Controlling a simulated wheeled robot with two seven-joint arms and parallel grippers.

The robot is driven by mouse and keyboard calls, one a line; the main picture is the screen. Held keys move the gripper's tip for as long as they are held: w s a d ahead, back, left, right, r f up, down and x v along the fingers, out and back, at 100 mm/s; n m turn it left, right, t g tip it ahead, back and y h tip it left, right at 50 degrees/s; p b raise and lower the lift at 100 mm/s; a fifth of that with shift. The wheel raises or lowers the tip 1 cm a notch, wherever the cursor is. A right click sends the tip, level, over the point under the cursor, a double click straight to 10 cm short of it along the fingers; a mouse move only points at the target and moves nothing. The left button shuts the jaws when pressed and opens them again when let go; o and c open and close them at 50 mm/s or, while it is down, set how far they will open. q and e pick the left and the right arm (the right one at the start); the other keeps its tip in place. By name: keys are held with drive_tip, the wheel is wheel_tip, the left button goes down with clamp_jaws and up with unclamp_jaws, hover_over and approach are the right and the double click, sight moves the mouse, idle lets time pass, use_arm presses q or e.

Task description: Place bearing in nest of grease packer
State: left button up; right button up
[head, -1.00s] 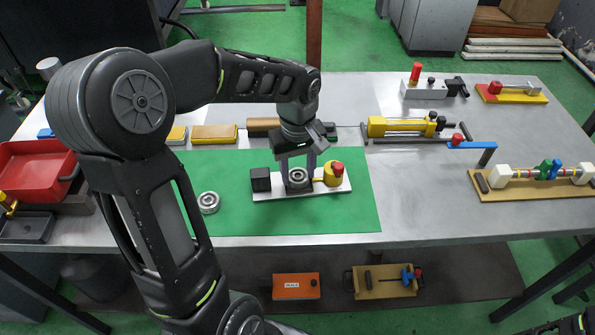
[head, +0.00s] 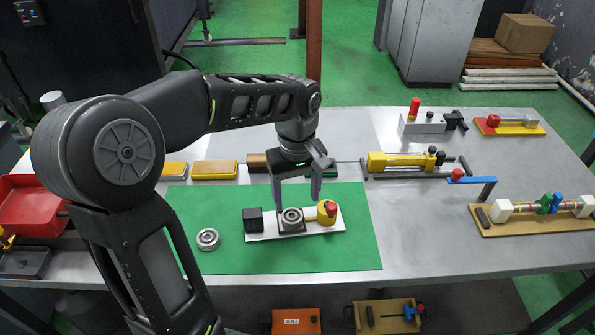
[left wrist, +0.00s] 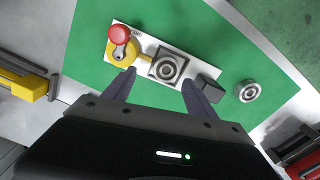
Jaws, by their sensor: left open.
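The grease packer (head: 270,234) is a white plate on the green mat with a black block, a dark square nest (head: 290,231) and a yellow pot with a red knob (head: 327,212). A ring-shaped metal bearing (head: 292,216) sits in the nest; it also shows in the left wrist view (left wrist: 168,69). A second bearing (head: 207,239) lies on the mat left of the plate, and shows in the left wrist view (left wrist: 247,91). My left gripper (head: 296,198) is open and empty, its fingers above and behind the nest, apart from the bearing. My right gripper is not in view.
The green mat (head: 340,258) has free room in front of the plate. Yellow-topped blocks (head: 214,170) and a yellow cylinder fixture (head: 402,162) stand behind. A red bin (head: 28,203) is at the left; a wooden-base fixture (head: 530,222) is at the right.

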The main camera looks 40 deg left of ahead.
sight(298, 213)
use_arm(q)
wheel_tip(298, 213, up, 7)
drive_tip(key=shift+r, duration=0.15)
